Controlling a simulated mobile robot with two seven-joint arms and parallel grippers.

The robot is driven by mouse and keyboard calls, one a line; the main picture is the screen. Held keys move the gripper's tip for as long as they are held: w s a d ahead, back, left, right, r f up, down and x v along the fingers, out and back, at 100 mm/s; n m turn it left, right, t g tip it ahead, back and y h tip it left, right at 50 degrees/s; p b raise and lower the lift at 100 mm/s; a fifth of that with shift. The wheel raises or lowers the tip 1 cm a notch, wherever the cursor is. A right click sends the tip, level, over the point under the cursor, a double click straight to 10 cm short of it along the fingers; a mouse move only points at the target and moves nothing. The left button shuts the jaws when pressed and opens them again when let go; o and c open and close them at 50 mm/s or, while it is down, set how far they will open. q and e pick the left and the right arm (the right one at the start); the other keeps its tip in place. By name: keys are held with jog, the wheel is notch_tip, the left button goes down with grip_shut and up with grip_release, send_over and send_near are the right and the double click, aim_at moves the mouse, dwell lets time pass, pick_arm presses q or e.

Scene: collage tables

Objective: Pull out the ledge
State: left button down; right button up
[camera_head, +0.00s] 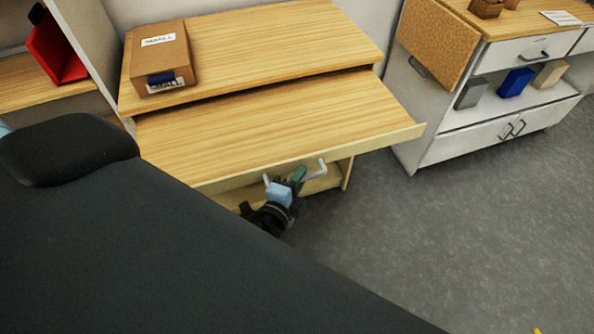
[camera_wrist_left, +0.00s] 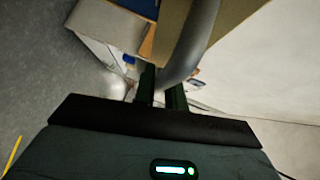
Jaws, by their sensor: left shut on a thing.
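The ledge (camera_head: 270,125) is a light wooden board that sticks out from under the wooden desk top (camera_head: 270,45). A pale handle (camera_head: 321,169) is on its front edge. My left gripper (camera_head: 297,181) is at this handle, below the front edge, and is shut on it. In the left wrist view the handle shows as a thick grey curved bar (camera_wrist_left: 192,45) running between the fingertips of my left gripper (camera_wrist_left: 164,88). My own dark arm covers the lower left of the head view. My right gripper is not in view.
A cardboard box (camera_head: 160,57) sits on the left of the desk top. A white cabinet (camera_head: 480,120) with drawers and shelved blocks stands to the right. Grey floor (camera_head: 460,240) is clear in front. A red object (camera_head: 55,48) is at the far left.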

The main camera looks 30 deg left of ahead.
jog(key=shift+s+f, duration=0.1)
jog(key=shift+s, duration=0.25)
pick_arm(q)
jog(key=c, duration=1.5)
grip_release()
jog(key=shift+o, duration=0.2)
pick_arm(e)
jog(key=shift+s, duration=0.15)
pick_arm(q)
jog(key=shift+s, duration=0.1)
jog(key=s+r+b, duration=0.1)
jog(key=s, duration=0.6)
jog(key=shift+s+d, duration=0.3)
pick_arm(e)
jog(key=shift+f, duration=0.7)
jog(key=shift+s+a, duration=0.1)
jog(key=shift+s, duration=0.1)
pick_arm(q)
jog(key=shift+a, duration=0.1)
